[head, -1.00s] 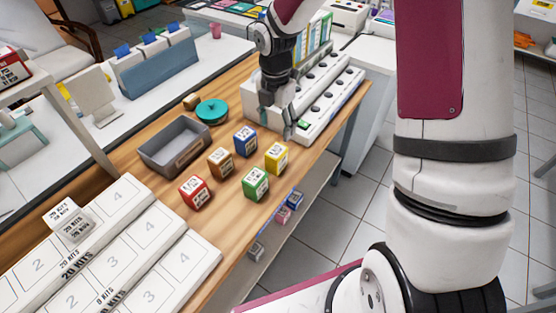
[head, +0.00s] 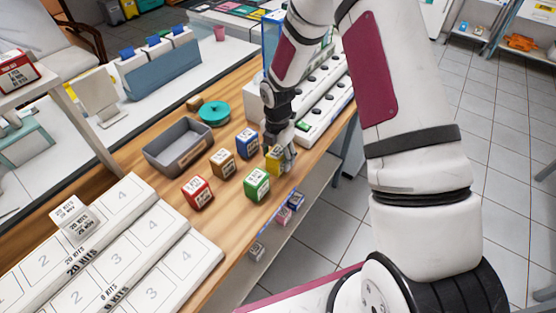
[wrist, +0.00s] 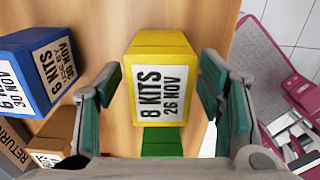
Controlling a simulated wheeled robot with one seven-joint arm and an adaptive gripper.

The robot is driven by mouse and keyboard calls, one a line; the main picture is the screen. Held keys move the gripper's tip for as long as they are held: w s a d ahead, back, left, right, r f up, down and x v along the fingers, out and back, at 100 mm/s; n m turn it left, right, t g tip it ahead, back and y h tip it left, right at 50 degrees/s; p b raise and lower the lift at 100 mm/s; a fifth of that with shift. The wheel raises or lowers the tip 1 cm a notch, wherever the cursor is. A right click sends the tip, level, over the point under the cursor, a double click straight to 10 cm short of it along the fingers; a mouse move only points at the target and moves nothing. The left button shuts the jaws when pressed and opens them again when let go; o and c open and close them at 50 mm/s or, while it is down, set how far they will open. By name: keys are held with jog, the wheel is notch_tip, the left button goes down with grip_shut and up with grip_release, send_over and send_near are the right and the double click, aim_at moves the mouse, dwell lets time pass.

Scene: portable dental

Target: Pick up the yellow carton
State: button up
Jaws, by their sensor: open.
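The yellow carton (head: 273,162) stands on the wooden counter, at the right end of a group of small cartons. In the wrist view the yellow carton (wrist: 160,75) fills the middle, with a white label reading "8 KITS 26 NOV". My gripper (head: 279,157) is at the carton, partly hiding it in the head view. In the wrist view my gripper (wrist: 165,105) is open, with one green-padded finger on each side of the carton and visible gaps between. I cannot tell how far down the fingers reach.
A blue carton (head: 248,142), a brown carton (head: 223,162), a green carton (head: 257,185) and a red carton (head: 197,192) stand close by. A grey bin (head: 150,155) and a teal round object (head: 214,112) are to the left. The counter's front edge is near on the right.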

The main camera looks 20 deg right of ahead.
jog(key=shift+f, duration=0.95)
jog(key=c, duration=1.3)
jog(key=shift+o, duration=0.2)
jog(key=shift+r, duration=0.1)
